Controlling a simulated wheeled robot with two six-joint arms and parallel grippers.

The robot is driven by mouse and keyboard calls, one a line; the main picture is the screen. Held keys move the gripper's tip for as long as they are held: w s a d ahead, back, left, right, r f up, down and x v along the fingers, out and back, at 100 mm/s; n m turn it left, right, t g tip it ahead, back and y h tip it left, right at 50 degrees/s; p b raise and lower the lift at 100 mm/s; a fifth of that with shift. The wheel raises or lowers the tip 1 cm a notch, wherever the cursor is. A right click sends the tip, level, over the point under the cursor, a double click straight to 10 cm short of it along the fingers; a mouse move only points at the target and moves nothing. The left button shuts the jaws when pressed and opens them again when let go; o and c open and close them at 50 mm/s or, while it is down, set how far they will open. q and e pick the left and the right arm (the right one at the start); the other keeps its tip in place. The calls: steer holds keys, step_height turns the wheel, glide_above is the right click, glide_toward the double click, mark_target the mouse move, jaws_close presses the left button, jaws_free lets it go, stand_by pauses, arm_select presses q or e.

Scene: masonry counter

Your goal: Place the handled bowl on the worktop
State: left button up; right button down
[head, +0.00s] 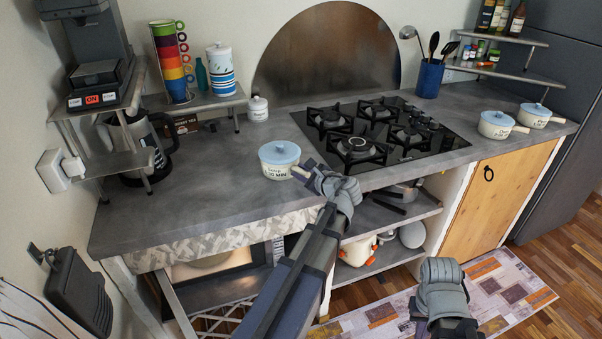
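My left gripper's fingertips are at the handle's end. The fingers overlap there, so I cannot tell whether they grip it or only stand around it. I also cannot tell whether the bowl's base touches the worktop. My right gripper (441,272) is low over the floor, away from the worktop, with no object visible in it; its finger gap is not clear.
A black gas hob (383,133) lies right of the bowl. The worktop left of the bowl is clear.

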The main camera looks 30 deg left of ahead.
arm_select(q)
steer(key=o, duration=0.4)
steer(key=shift+r, duration=0.1)
steer(key=shift+s+d+r+p, duration=0.1)
steer(key=shift+r+p, duration=0.1)
steer(key=shift+p, duration=0.1)
steer(key=p+v, duration=0.3)
steer(key=v, duration=0.8)
steer(key=shift+s+d, duration=0.2)
steer(key=shift+d, duration=0.15)
steer(key=s+d+f+n+g+h, duration=0.3)
steer(key=s+d+f+n+h, duration=0.2)
steer(key=s+d, duration=0.4)
steer(key=s+d+f+n+g+h, duration=0.3)
steer(key=s+d+f+n+h, duration=0.3)
steer(key=d, duration=0.8)
steer(key=s+f+n, duration=0.1)
steer(key=s+f, duration=0.2)
steer(key=f, duration=0.1)
steer(key=shift+n+g, duration=0.3)
steer(key=shift+g, duration=0.1)
